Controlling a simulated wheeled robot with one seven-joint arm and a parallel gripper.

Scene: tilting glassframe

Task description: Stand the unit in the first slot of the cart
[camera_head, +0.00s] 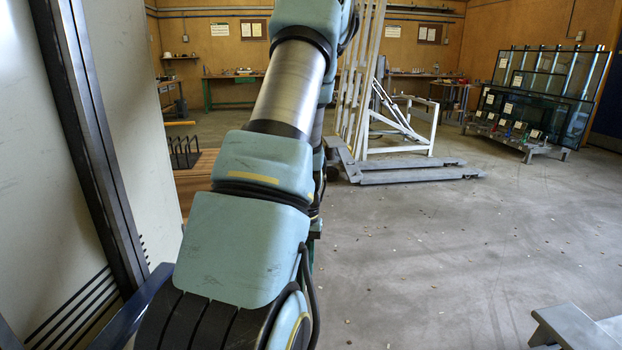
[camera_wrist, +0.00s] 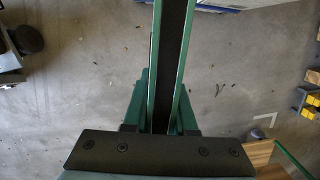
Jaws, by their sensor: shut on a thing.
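In the wrist view the unit (camera_wrist: 173,45) shows edge-on, a dark strip between two green glass edges, running up from my gripper (camera_wrist: 160,118) and out of the top of the picture. My gripper is shut on its near end, with a green finger on each side. In the head view my arm hides the gripper, and I cannot make out the unit. A low wooden deck with several upright black prongs (camera_head: 185,155) stands left of my arm; it looks like the slotted cart, but much is hidden. A wooden surface (camera_wrist: 262,153) also shows at the wrist view's lower right.
Large pale panels (camera_head: 30,160) stand close on the left. A grey frame with forks (camera_head: 410,172) stands beyond my arm. A rack of glass panes (camera_head: 540,95) is at the back right. A grey metal piece (camera_head: 572,328) is at the lower right. The middle floor is open.

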